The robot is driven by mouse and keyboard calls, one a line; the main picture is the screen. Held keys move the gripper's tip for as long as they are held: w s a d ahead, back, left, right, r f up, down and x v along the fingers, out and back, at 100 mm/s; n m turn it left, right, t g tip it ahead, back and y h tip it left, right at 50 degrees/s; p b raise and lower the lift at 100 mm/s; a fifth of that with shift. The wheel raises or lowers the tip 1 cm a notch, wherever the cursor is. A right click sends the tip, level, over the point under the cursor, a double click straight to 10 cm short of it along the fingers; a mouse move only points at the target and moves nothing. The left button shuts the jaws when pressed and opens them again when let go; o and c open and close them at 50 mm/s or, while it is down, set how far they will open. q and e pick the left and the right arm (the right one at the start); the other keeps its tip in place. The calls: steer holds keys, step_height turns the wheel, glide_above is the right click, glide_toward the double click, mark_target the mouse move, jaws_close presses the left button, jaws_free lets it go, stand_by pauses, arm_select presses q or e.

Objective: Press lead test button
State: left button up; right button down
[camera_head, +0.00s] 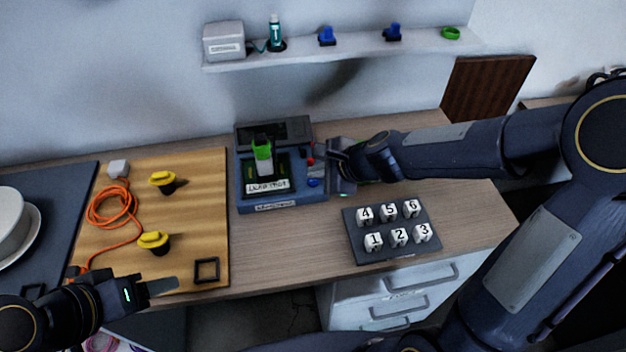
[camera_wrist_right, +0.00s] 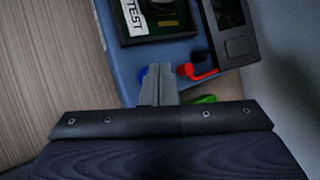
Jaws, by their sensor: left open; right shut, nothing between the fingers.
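The blue test station (camera_head: 283,199) stands on the table and carries a "LEAD TEST" label. A device with a green top (camera_head: 262,148) sits upright in its dark cradle. A blue button (camera_head: 313,183) is at the station's right front, with a red part (camera_head: 311,161) behind it. My right gripper (camera_head: 325,168) is beside the station's right edge, shut and empty. In the right wrist view, its fingertips (camera_wrist_right: 159,72) overlap the blue button (camera_wrist_right: 143,72) and partly hide it; contact cannot be told. My left gripper (camera_head: 162,287) is open and empty over the wooden board's front edge.
A wooden board (camera_head: 205,230) holds an orange cable (camera_head: 115,208) and two yellow-topped parts. A dark tray (camera_head: 385,249) with several numbered white pieces lies right of the station. A shelf (camera_head: 360,49) with small devices hangs above.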

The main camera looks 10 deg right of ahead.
mark_target(317, 183)
steer(key=shift+f+b, duration=0.6)
steer(key=shift+f, duration=0.15)
stand_by(0.5)
steer(key=shift+r, duration=0.1)
steer(key=shift+r+p, duration=0.8)
steer(key=shift+p, duration=0.1)
step_height(317, 183, up, 5)
steer(key=p, duration=0.5)
steer(key=shift+r, duration=0.1)
stand_by(0.6)
